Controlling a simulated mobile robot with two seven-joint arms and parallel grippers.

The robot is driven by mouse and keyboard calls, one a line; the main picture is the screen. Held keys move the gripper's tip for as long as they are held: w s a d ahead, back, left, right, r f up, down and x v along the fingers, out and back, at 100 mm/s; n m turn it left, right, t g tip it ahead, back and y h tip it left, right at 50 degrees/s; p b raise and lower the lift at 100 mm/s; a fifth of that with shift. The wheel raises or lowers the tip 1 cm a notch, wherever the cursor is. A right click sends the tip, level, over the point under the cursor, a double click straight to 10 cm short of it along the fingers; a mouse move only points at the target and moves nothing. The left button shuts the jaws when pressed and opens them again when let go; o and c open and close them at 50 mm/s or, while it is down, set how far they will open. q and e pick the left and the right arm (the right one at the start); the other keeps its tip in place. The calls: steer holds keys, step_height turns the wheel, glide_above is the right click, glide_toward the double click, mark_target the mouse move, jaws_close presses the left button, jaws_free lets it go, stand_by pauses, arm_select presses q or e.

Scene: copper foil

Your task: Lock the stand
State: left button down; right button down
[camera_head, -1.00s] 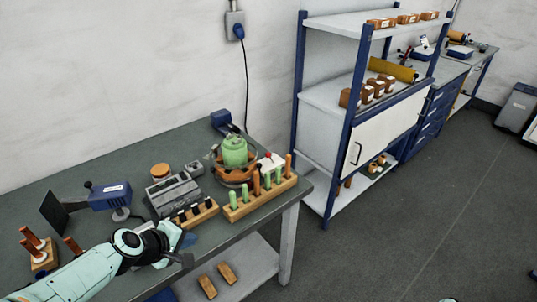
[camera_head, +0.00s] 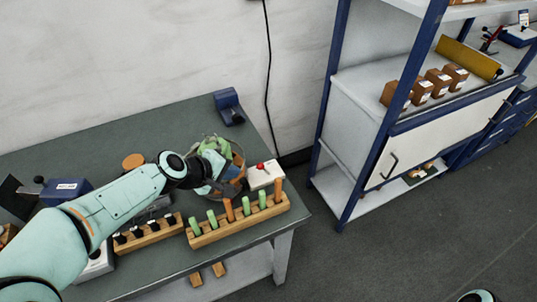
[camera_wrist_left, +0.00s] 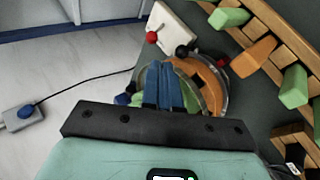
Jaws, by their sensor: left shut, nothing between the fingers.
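The stand (camera_head: 238,160) is a round orange and metal piece with a green body, near the bench's right end. My left arm partly covers it. My left gripper (camera_head: 226,182) is at the stand, its blue fingers shut and empty.
A wooden rack (camera_head: 240,220) with green and orange pegs lies in front. A blue device (camera_head: 228,106) sits at the back edge. The back left of the bench is clear.

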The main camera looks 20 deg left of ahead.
arm_select(q)
steer(key=b, duration=0.1)
glide_toward(264, 170)
steer(key=x, duration=0.3)
steer(key=shift+w+a+f, duration=0.2)
steer(key=shift+a+f, duration=0.1)
steer(key=shift+f, duration=0.15)
stand_by(0.5)
